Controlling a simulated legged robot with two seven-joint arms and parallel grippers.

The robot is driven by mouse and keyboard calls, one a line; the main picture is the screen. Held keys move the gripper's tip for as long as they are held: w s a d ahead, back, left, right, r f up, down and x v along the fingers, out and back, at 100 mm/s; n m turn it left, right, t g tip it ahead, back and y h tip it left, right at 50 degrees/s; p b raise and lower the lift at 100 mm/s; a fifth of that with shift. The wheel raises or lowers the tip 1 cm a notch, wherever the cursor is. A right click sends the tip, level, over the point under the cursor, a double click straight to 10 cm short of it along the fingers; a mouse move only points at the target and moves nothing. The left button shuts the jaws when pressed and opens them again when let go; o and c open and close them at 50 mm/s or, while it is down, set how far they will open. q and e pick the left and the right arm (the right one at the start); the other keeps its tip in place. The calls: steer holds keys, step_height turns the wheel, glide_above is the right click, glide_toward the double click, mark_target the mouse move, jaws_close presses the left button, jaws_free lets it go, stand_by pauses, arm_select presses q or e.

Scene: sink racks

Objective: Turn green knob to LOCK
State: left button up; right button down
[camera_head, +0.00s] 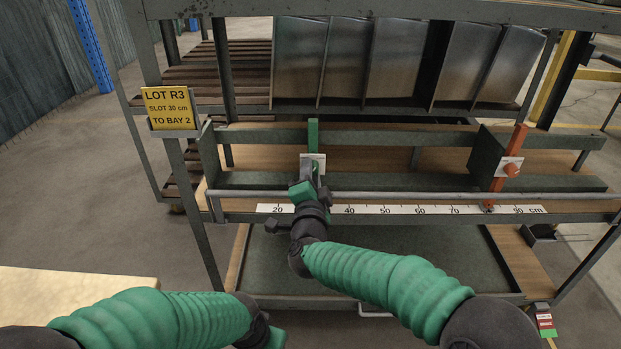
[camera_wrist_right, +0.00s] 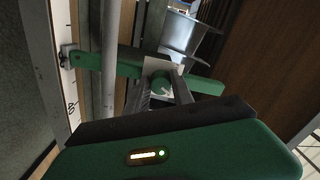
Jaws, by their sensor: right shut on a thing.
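The green knob (camera_wrist_right: 160,80) shows in the right wrist view, on a white plate fixed to a green bar (camera_wrist_right: 123,62). In the head view the green bar (camera_head: 313,132) stands upright above the white plate (camera_head: 308,160), and the knob is mostly hidden by my gripper. My right gripper (camera_head: 315,174) is at the plate, with its fingers (camera_wrist_right: 163,92) shut on the knob from both sides. Lettering on the plate is too small to read. My left gripper (camera_head: 275,339) is low at the bottom edge, away from the rack, and its fingers do not show clearly.
A silver rail and a centimetre ruler (camera_head: 400,210) run along the rack's front. An orange divider (camera_head: 520,138) with an orange knob (camera_head: 511,170) stands at right. A yellow sign (camera_head: 169,108) reads LOT R3, SLOT 30 cm, TO BAY 2. Metal panels (camera_head: 395,65) stand above.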

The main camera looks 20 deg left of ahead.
steer(key=shift+f+m+b, duration=0.3)
steer(key=shift+m+b, duration=0.2)
steer(key=shift+m, duration=0.8)
steer(key=c, duration=1.2)
jaws_free()
steer(key=shift+s+m, duration=0.1)
steer(key=shift+m, duration=0.2)
steer(key=shift+o, duration=0.5)
steer(key=shift+r, duration=0.15)
